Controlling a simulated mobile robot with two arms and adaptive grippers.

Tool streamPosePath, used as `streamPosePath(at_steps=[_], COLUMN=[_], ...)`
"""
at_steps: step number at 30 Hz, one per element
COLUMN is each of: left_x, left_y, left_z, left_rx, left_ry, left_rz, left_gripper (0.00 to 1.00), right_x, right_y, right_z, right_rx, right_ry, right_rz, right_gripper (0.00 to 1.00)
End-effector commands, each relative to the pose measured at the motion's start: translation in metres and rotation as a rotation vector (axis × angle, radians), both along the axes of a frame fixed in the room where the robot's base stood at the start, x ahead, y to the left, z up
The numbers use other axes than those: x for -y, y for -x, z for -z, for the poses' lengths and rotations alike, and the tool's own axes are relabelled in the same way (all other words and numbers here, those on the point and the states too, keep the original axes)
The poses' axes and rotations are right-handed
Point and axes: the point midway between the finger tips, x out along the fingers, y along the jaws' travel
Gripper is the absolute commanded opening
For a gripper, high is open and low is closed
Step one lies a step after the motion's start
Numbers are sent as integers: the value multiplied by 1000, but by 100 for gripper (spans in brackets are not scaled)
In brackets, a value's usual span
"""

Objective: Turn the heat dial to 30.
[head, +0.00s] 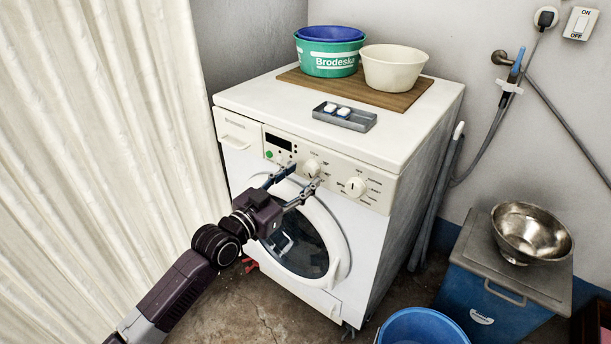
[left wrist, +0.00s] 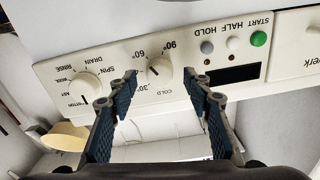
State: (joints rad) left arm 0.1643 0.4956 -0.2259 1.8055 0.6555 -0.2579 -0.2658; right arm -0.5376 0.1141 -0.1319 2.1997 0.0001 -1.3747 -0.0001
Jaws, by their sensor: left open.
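The heat dial (head: 311,168) is a white round knob on the front panel of the white washing machine (head: 380,225). In the left wrist view the heat dial (left wrist: 160,69) appears upside down, with COLD, 30, 60 and 90 marks around it. A dark pointer line shows on it, but I cannot tell exactly which mark it is at. My left gripper (head: 294,182) is open in front of the panel. In the left wrist view its two fingertips (left wrist: 161,84) are spread to either side of the dial's lower edge, with nothing between them. My right gripper is not in view.
A second, programme dial (head: 355,187) is to the right on the panel. A green START button (head: 269,154) and small display (head: 278,141) are to the left. A grey soap tray (head: 345,117) and basins (head: 394,67) stand on top. A curtain (head: 90,150) hangs at left.

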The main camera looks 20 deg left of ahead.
Motion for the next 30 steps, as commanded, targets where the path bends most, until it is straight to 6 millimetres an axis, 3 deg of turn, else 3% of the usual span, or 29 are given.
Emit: streamPosePath(at_steps=[6, 16, 27, 30], left_x=[7, 8, 7, 7], left_y=[-18, -20, -20, -20], left_z=[1, 1, 1, 1], left_rx=[0, -1, -1, -1], left_ry=[0, 0, 0, 1], left_rz=[0, 0, 0, 0], left_gripper=[46, 46, 5, 4], right_x=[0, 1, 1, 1], right_y=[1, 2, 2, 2], right_z=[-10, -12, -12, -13], right_rx=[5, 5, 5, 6], right_ry=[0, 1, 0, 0], right_rz=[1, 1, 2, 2], right_gripper=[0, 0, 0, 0])
